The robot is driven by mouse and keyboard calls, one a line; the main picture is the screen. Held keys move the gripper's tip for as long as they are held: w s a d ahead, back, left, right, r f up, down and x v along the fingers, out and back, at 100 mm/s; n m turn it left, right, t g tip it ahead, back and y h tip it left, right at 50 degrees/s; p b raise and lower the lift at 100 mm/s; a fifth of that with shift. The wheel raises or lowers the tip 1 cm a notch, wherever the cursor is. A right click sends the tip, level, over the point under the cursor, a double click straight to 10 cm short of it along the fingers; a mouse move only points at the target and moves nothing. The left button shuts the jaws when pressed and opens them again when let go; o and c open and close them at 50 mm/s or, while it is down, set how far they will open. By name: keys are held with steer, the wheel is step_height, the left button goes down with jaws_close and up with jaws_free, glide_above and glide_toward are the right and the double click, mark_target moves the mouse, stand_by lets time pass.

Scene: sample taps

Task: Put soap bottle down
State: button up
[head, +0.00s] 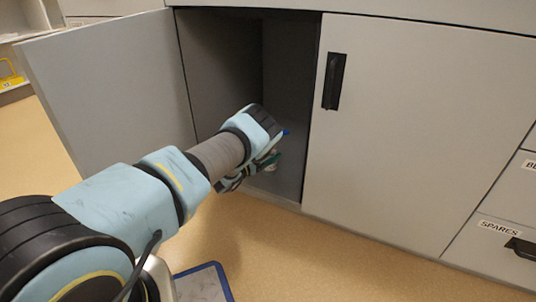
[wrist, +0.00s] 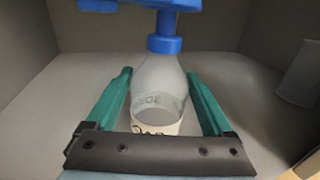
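The soap bottle (wrist: 160,82) is a clear bottle with a blue pump top and a printed label. It stands upright on the cabinet floor (wrist: 45,110) in the wrist view. My gripper (wrist: 159,73) has its two green fingers on either side of the bottle, with a narrow gap showing on each side, so it looks open around it. In the head view my gripper (head: 262,166) is inside the open cabinet, low down. Only a bit of the blue pump (head: 285,132) shows there; my wrist hides most of the bottle.
A pale translucent container (wrist: 299,76) stands at the right in the wrist view. The open cabinet door (head: 105,85) is left of my arm, and a closed door (head: 410,125) is to the right. A blue-rimmed tray (head: 222,276) is at the bottom.

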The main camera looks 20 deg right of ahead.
steer(key=shift+o, duration=0.9)
steer(key=shift+r, duration=0.1)
steer(key=shift+a+r, duration=0.1)
steer(key=p+v, duration=0.4)
steer(key=v, duration=0.8)
steer(key=shift+p, duration=0.35)
